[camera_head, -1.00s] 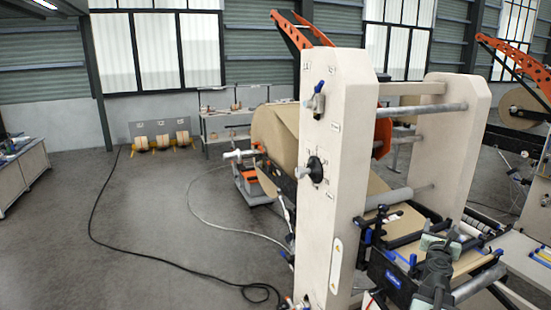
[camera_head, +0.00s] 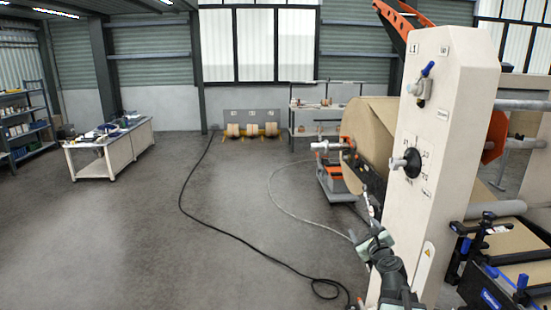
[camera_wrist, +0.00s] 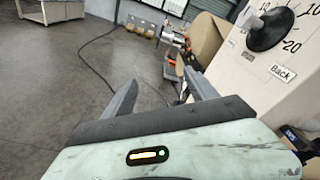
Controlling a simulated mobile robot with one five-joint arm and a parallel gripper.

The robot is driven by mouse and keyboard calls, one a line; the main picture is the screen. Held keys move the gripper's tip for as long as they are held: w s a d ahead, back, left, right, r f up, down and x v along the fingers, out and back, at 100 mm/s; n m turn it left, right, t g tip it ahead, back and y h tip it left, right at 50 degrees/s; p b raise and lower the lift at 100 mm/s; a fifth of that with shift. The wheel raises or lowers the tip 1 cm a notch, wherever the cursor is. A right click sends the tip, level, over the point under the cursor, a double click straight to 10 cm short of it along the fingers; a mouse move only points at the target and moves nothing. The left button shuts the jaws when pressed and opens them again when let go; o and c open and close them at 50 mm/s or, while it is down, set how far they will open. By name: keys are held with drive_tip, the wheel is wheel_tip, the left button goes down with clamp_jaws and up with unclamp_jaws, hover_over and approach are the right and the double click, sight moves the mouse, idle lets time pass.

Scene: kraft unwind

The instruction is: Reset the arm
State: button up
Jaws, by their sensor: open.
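My gripper (camera_wrist: 160,95) shows in the wrist view with its two dark fingers spread apart and nothing between them. Floor and a dark cable show beyond the fingers. In the head view my arm rises from the bottom edge, right of centre, with my gripper (camera_head: 368,205) in front of the left side of the cream machine column (camera_head: 440,140). The column's black knob (camera_head: 410,162) is above and to the right of my gripper. The knob also shows large at the upper right of the wrist view (camera_wrist: 268,30). I cannot tell whether the arm touches the column.
A big kraft paper roll (camera_head: 370,130) sits behind the column. A black cable (camera_head: 240,247) runs across the floor. A workbench (camera_head: 115,150) and a shelf (camera_head: 28,125) stand at the left.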

drive_tip(key=s+a+f+n+g+y+b, duration=0.1)
drive_tip(key=s+a+f+n+g+y, duration=0.1)
drive_tip(key=a+f+n, duration=0.5)
drive_tip(key=s+a+f+n+g+y+b, duration=0.1)
drive_tip(key=a+f+n+g+y, duration=0.2)
drive_tip(key=a, duration=0.7)
drive_tip(key=s+a+f+n+g+y+b, duration=0.1)
drive_tip(key=s+a+f+n+g, duration=0.1)
drive_tip(key=a+f+n, duration=0.55)
drive_tip(key=s+a+f+n+g+h, duration=0.1)
drive_tip(key=s+a+f+n+g, duration=0.2)
drive_tip(key=s, duration=0.1)
drive_tip(key=s+d+f+n+g+h, duration=0.2)
drive_tip(key=s+d+n+g, duration=0.1)
drive_tip(key=s, duration=0.3)
drive_tip(key=s+d+f+n+g+h, duration=0.2)
drive_tip(key=s+d+n+g, duration=0.1)
drive_tip(key=s+d+n, duration=0.2)
drive_tip(key=shift+s+f+n+g, duration=0.3)
drive_tip(key=shift+s+n, duration=0.45)
drive_tip(key=shift+s, duration=0.2)
drive_tip(key=shift+d, duration=0.1)
